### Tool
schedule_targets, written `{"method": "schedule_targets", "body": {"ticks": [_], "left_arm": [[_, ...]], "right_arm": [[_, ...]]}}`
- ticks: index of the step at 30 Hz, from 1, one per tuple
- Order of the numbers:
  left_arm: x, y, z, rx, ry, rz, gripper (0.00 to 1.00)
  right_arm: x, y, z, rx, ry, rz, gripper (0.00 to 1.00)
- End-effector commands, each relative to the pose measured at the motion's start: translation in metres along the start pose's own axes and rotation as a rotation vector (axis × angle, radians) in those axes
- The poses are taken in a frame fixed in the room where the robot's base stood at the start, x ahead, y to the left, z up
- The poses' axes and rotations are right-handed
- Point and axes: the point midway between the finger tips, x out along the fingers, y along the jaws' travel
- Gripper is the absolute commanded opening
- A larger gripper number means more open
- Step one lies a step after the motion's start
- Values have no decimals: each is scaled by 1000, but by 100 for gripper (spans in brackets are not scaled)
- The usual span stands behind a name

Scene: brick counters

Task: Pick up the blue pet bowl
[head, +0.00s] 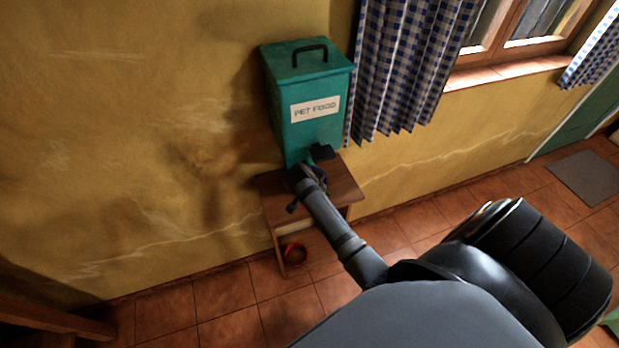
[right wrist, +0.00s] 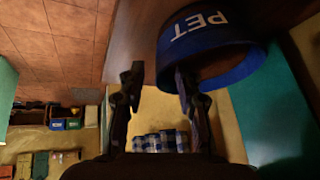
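The blue pet bowl (right wrist: 208,58), with white "PET" lettering, shows at the top of the right wrist view, against the brown wooden surface. My right gripper (right wrist: 158,74) is open, its fingers spread apart. One finger overlaps the bowl's near edge and the other is off to the left of it; contact cannot be told. In the head view my right gripper (head: 307,176) is at the small wooden table (head: 343,184), in front of the teal pet food bin. The bowl cannot be made out there. My left gripper is not in view.
The teal pet food bin (head: 303,108) stands on the table against the yellow wall. Checked curtains (head: 408,65) hang to the right. Tiled floor (head: 222,296) is open in front, with a grey mat (head: 588,176) far right.

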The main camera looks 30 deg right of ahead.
Motion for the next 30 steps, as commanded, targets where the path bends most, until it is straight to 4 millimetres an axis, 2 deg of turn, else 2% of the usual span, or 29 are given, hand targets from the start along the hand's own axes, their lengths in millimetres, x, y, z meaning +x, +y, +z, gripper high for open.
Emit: {"method": "schedule_targets", "body": {"ticks": [3,9,16,30], "left_arm": [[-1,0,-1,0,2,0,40],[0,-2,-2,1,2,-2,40],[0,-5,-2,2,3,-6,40],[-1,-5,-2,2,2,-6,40]], "right_arm": [[8,0,0,0,0,0,33],[9,0,0,0,0,-1,32],[8,0,0,0,-1,-1,1],[8,0,0,0,0,-1,0]]}}
